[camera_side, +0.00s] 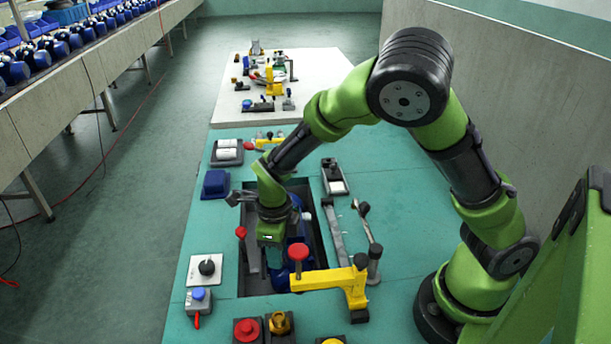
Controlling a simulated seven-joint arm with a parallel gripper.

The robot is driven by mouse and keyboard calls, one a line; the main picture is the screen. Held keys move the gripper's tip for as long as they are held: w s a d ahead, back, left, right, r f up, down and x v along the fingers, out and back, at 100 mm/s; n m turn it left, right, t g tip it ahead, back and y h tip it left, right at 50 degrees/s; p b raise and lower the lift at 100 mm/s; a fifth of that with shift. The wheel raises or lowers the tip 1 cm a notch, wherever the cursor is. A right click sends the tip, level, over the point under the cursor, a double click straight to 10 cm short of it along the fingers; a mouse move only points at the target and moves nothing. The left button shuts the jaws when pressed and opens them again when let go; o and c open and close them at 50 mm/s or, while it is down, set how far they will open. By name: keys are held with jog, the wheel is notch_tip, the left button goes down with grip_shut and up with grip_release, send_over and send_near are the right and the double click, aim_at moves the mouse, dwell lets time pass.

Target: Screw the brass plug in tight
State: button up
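A brass-coloured piece (280,322), which may be the brass plug, sits in a dark square holder at the front edge of the picture. A blue pump body (297,250) lies in the dark recess of the green table, partly hidden behind my arm. My gripper (271,258) points down over the recess, at the left side of the pump body. Its fingertips are too small and hidden to show whether they are open or hold anything. I cannot see whether a plug is at the pump.
A yellow clamp (325,280) with a red knob (298,253) reaches over the recess's front right. Levers (368,235) stand to the right. A black dial (207,267), a blue-button box (198,300) and a red button (247,329) are at front left. A blue bin (216,183) stands behind left.

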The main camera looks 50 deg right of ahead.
jog(key=shift+r, duration=2.25)
notch_tip(320, 180, up, 2)
jog(key=n, duration=0.6)
jog(key=shift+r+n, duration=0.1)
jog(key=shift+n, duration=0.2)
jog(key=shift+f, duration=3.45)
jog(key=shift+c, duration=0.3)
